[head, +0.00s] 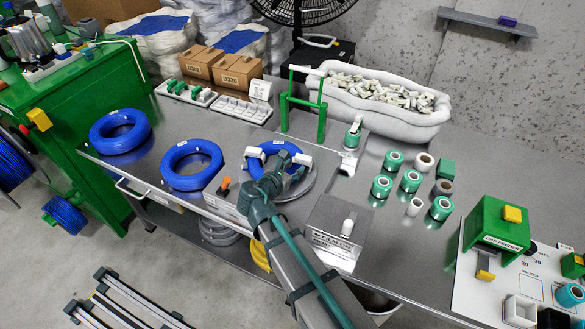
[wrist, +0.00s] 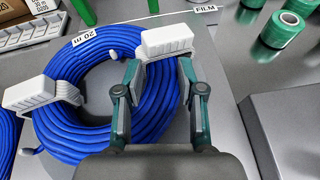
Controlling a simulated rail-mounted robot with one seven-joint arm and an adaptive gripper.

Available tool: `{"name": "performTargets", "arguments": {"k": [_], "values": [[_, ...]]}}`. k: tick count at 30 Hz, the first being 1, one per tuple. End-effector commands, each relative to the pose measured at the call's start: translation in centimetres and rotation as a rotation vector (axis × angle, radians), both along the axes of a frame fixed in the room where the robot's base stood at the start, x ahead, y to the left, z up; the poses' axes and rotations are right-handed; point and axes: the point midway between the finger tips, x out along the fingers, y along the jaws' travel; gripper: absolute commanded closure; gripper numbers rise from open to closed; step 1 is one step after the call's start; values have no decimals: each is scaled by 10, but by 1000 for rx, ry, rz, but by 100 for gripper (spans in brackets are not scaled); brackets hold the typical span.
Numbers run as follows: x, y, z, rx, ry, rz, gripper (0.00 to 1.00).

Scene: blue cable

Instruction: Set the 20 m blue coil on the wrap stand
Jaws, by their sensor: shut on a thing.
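The 20 m blue coil (head: 268,149) lies at the wrap stand, between the stand's white blocks and over its round metal disc (head: 306,188). In the wrist view the coil (wrist: 60,118) shows its "20 m" label at the top, with one white block (wrist: 168,40) at its upper right and another (wrist: 30,92) at its left. My gripper (head: 282,163) is shut on the coil's right side, its fingers (wrist: 160,70) on either side of the coil's band. The gripper hides part of the coil, and I cannot tell whether the coil rests fully on the disc.
Two other blue coils (head: 192,166) (head: 119,132) lie to the left on the steel table (head: 380,230). A green frame (head: 322,122) stands behind the stand, with a white scrap-filled bag (head: 375,115) beyond. Several green film rolls (head: 381,187) stand right. A metal box (head: 335,225) is close by.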

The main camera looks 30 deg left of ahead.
Motion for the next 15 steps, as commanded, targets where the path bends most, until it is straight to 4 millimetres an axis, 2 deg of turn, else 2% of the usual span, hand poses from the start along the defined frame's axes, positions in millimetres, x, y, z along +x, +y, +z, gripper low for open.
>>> {"name": "performTargets", "arguments": {"k": [1,3,8,14,15], "values": [[0,0,1,1,-2,0,60],[0,0,1,1,-2,0,53],[0,0,1,0,-1,0,53],[0,0,0,0,0,0,24],[0,0,0,0,0,0,24]]}}
